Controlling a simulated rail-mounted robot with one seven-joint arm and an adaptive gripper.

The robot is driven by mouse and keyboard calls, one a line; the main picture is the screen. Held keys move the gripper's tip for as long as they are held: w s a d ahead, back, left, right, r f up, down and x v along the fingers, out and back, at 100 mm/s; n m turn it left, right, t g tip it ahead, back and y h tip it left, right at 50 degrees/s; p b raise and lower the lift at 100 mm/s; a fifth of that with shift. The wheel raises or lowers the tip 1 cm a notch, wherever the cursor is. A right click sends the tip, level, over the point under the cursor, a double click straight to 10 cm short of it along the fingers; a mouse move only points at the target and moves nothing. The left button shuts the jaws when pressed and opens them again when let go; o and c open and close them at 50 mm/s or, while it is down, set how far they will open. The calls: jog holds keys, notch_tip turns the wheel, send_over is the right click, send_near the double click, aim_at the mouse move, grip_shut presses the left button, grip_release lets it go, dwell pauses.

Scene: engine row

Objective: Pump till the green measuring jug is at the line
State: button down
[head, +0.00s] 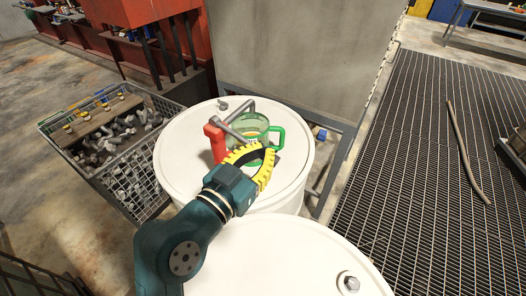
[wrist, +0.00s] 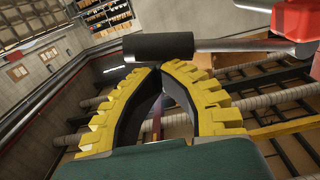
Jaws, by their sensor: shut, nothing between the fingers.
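The green measuring jug (head: 279,136) stands on top of a white drum (head: 178,158), a clear greenish vessel with a green rim and handle. My gripper partly covers its lower front, and I cannot read its line or liquid level. The red hand pump (head: 214,140) stands at the jug's left, with a grey lever (head: 238,113) rising to the right; the lever also shows in the wrist view (wrist: 235,45), ending in a dark grip (wrist: 158,46). My gripper (head: 270,152) is shut and empty in front of the jug. In the wrist view its fingertips (wrist: 160,69) meet just below the grip; contact is unclear.
A second white drum (head: 285,262) with a bolt-like cap (head: 350,283) stands nearer. A wire basket of metal parts (head: 122,150) is at the left. A grey wall block (head: 300,50) rises behind the pump. Grated floor (head: 420,150) lies at the right.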

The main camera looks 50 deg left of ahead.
jog(key=shift+f, duration=0.2)
jog(key=s+d+r, duration=0.2)
jog(key=s, duration=0.3)
jog(key=s+d+r+p, duration=0.1)
jog(key=s+r, duration=0.1)
jog(key=s, duration=0.3)
jog(key=shift+d+r, duration=0.35)
dwell(0.7)
